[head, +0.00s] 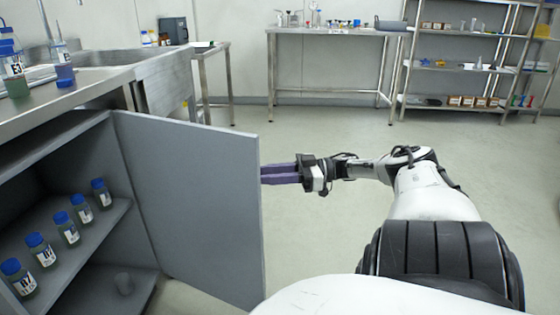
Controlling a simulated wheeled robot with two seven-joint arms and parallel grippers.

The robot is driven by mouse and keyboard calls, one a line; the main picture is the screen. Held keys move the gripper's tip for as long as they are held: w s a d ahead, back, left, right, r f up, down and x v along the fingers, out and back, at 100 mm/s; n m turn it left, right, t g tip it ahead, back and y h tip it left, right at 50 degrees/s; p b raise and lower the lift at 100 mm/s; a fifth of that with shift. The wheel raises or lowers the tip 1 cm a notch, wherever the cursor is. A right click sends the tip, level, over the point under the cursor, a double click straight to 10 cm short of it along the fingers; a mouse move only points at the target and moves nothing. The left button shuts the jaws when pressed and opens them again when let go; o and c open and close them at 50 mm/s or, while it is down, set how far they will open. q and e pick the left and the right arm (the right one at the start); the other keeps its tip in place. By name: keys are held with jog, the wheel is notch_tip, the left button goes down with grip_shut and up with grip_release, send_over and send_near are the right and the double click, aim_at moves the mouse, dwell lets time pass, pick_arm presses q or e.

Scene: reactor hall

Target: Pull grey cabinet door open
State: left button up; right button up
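The grey cabinet door (195,195) stands swung wide open, showing the inside of the cabinet (60,135) at left. My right gripper (265,175) comes in from the right with its purple fingers level at the door's free edge. The fingertips end at that edge, and the door may hide their ends. I cannot tell whether they touch the door or are shut. My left gripper is not in view.
A counter (85,88) with a sink is above. A steel table (330,33) and shelf rack (465,68) stand at the back. Floor beyond the door is clear.

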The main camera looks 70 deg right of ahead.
pick_arm(q)
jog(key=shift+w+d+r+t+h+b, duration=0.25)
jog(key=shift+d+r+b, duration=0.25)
jog(key=shift+b, duration=0.4)
pick_arm(e)
jog(key=v, duration=0.8)
